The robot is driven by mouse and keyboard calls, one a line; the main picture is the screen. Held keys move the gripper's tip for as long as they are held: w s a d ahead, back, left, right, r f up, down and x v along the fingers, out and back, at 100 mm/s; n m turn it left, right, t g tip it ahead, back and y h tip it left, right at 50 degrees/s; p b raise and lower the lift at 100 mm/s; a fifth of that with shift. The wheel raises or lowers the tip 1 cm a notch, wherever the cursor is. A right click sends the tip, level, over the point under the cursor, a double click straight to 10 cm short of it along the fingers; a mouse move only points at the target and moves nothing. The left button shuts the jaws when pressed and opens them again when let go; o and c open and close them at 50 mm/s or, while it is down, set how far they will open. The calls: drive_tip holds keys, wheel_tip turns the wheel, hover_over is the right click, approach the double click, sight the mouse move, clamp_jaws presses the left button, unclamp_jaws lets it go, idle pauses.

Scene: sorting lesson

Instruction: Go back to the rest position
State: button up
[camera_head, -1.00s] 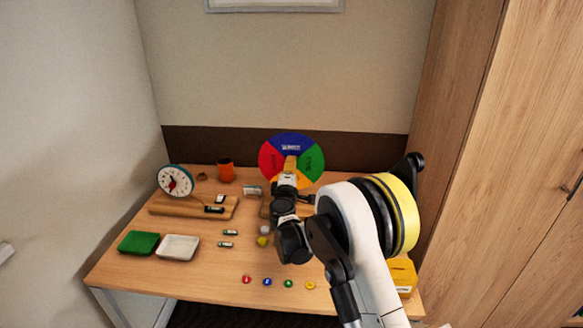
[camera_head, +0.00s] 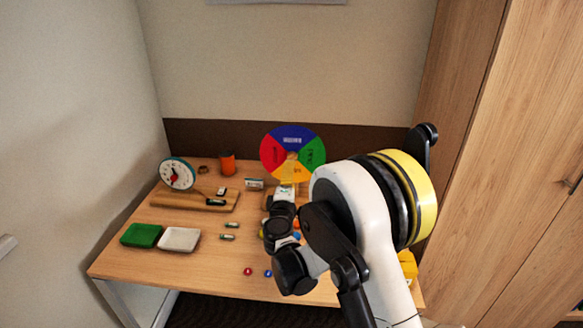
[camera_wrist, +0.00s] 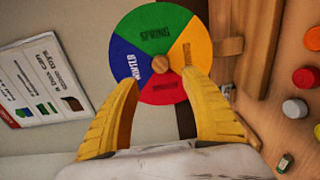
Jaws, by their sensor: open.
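My gripper shows in the wrist view (camera_wrist: 161,82) with its two yellow fingers spread apart and nothing between them. A color wheel (camera_wrist: 150,30) with green, yellow, red and blue sectors and a round wooden hub stands beyond the fingertips. In the head view the same wheel (camera_head: 293,142) stands upright at the back of the table. My arm reaches in from the right, and my gripper's white body (camera_head: 284,193) is in front of the wheel's lower part. The fingers are hard to make out there.
The wooden table (camera_head: 205,274) holds a clock (camera_head: 177,173), an orange cup (camera_head: 227,163), a green tray (camera_head: 141,235), a white tray (camera_head: 179,239) and small batteries (camera_head: 228,237). A yellow box (camera_head: 408,264) is partly behind my arm. A wooden cabinet (camera_head: 510,180) stands at right.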

drive_tip(key=shift+s, duration=0.9)
drive_tip(key=s+d+r+m+g+h, duration=0.25)
drive_tip(key=s+d+r+m, duration=0.25)
drive_tip(key=d, duration=0.5)
drive_tip(key=s+d+r+m+g+h, duration=0.1)
drive_tip(key=s+d+r+m+g, duration=0.35)
drive_tip(key=d, duration=0.65)
drive_tip(key=s+d+f+m+g+y, duration=0.2)
drive_tip(key=s+m, duration=0.2)
drive_tip(key=s, duration=1)
drive_tip(key=s+d+f+m+g+y, duration=0.2)
drive_tip(key=s+f+m, duration=0.1)
drive_tip(key=s, duration=1.2)
drive_tip(key=shift+s+m, duration=0.2)
drive_tip(key=shift+m, duration=0.35)
drive_tip(key=shift+a+r, duration=0.1)
drive_tip(key=shift+a, duration=0.05)
